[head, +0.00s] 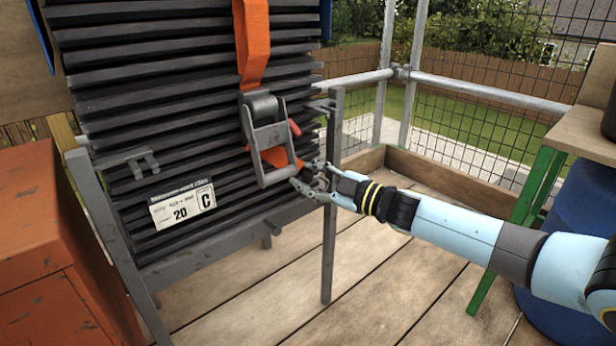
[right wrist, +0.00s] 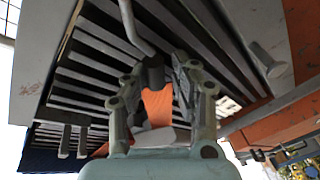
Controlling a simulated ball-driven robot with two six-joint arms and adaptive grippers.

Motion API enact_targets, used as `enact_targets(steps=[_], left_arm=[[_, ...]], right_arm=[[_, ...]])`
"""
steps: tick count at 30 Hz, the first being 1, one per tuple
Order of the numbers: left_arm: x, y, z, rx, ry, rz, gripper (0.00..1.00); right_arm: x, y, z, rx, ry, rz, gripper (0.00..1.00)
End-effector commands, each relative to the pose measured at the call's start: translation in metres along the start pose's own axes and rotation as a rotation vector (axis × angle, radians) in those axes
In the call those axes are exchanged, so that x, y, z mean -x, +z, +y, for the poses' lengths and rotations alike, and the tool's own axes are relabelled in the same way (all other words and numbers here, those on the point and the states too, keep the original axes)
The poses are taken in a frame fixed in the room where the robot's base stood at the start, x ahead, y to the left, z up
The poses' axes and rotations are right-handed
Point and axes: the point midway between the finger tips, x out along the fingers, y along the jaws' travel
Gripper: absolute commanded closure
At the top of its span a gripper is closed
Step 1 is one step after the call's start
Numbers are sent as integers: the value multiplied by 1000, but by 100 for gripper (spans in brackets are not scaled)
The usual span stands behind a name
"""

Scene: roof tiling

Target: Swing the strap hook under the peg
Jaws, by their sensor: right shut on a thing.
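An orange strap (head: 254,45) hangs down the front of the dark tile stack (head: 170,110) to a grey ratchet buckle (head: 266,140). My right gripper (head: 308,180) is beside the buckle's lower end, at the stack's right edge. In the right wrist view its fingers (right wrist: 157,78) are shut on the black-sleeved end of the strap hook (right wrist: 153,72), with orange strap (right wrist: 157,106) behind it. The hook's bent grey rod (right wrist: 135,27) sticks out past the fingers, clear of the peg (right wrist: 268,62). The left gripper is out of view.
A grey rack (head: 331,240) holds the tiles, with an upright leg close to my right gripper. A label card (head: 183,206) is on the stack. An orange cabinet (head: 35,240) stands left, a green-legged bench (head: 540,180) right. The plank floor (head: 400,270) between is clear.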

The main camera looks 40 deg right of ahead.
Motion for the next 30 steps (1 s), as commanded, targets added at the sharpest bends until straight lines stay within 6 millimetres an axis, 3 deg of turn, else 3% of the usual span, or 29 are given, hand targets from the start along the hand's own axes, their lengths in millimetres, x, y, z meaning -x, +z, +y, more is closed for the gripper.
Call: enact_targets(steps=[14, 30], left_arm=[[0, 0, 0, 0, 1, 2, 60], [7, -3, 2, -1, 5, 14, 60]], right_arm=[[-3, 1, -8, -77, 17, 13, 100], [-16, -12, -58, -485, 99, 97, 100]])
